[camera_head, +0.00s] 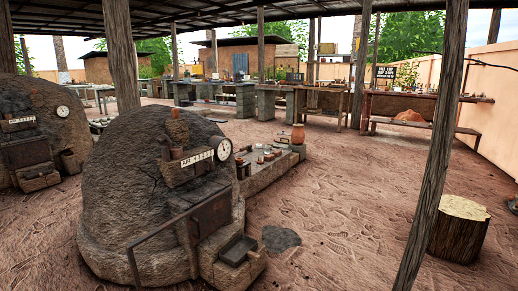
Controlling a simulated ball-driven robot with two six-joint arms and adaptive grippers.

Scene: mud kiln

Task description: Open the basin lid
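I cannot make out a basin with a lid for certain in the head view. The nearest domed mud kiln (125,190) stands at the left front, with a closed dark metal door (210,216) low on its face. A small dark open-topped tray (238,250) sits on the ledge below that door. Neither of my grippers is in view.
A second kiln (50,115) stands at the far left. Wooden posts, including a leaning one (436,145), and a tree stump (459,228) stand at the right. Workbenches (425,98) line the back. The muddy ground (335,215) at centre right is mostly open.

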